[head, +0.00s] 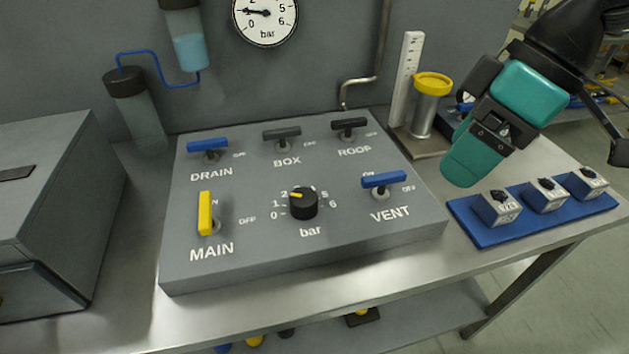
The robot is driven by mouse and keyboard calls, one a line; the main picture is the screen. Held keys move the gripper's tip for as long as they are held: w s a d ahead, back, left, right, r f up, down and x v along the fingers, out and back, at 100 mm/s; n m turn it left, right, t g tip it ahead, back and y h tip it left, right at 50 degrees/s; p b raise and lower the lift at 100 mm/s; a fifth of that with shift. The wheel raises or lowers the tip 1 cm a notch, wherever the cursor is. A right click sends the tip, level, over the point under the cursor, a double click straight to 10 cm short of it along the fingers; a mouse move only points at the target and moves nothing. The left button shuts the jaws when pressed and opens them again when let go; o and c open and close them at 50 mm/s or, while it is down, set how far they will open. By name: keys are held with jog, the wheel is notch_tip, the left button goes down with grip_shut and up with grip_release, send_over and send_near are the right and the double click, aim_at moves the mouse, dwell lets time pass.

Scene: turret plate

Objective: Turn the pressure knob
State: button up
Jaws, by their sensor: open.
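The pressure knob (303,205) is a round black knob low in the middle of the grey panel (315,254), above the word "bar". Its yellow mark points up and left, near the 2 of its printed scale. The round pressure gauge (265,14) on the back wall is cut off at the top; its needle points left. My teal and black gripper (472,158) is above and right of the panel, well away from the knob. It holds nothing that I can see.
The yellow MAIN lever (205,214) and the blue VENT lever (384,180) flank the knob. The DRAIN (208,145), BOX (282,134) and ROOF (349,125) levers stand behind. A blue tray (481,237) with small boxes lies right. A yellow-topped cylinder (427,103) stands behind.

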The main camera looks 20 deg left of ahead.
jog(key=w+a+n+g+p, duration=0.1)
jog(key=w+a+n+p, duration=0.1)
jog(key=w+a+n, duration=0.5)
jog(key=n+g+h+p, duration=0.1)
jog(key=n, duration=0.5)
send_near(304, 196)
jog(key=p+x, duration=0.2)
jog(key=x, duration=0.8)
jog(key=shift+f+p, duration=0.15)
jog(key=shift+p, duration=0.2)
jog(key=c, duration=0.9)
